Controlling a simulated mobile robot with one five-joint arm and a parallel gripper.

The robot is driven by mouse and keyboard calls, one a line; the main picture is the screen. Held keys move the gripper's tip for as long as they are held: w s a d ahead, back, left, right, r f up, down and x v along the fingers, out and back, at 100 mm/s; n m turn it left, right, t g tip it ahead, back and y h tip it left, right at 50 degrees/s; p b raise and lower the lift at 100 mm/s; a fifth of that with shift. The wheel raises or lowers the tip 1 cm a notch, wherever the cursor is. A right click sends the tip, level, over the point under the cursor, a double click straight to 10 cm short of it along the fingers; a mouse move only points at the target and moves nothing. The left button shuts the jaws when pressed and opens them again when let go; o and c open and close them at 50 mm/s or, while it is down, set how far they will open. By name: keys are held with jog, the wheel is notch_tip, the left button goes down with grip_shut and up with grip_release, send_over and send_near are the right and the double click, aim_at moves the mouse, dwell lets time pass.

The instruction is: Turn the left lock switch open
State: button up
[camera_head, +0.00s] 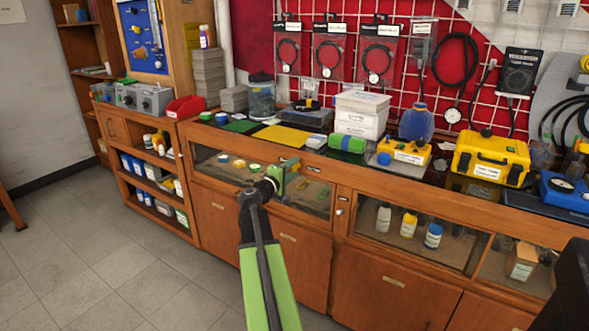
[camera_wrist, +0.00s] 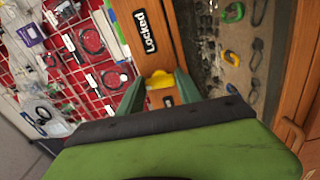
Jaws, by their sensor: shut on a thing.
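A yellow lock switch (camera_wrist: 159,80) sits on a wooden strip in the wrist view, just below a black "Locked" label (camera_wrist: 145,31). My gripper (camera_wrist: 158,84) has its green fingers on either side of the switch and is shut on it. The fingers cover part of the switch, so its exact angle is hard to tell. In the head view my gripper (camera_head: 284,174) is at the upper front of the glass-fronted cabinet (camera_head: 230,178), and the left lock switch cannot be made out there.
The counter above holds a yellow mat (camera_head: 293,139), white boxes (camera_head: 361,115) and a yellow case (camera_head: 490,157). Another lock fitting (camera_head: 340,212) shows on the cabinet front to the right. The floor (camera_head: 110,255) at left is clear.

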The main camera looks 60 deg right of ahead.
jog(key=n, duration=0.5)
jog(key=shift+w+a+n, duration=0.1)
jog(key=shift+n, duration=2.3)
jog(key=o, duration=1.4)
jog(key=a, duration=1.7)
jog(key=shift+a, duration=0.2)
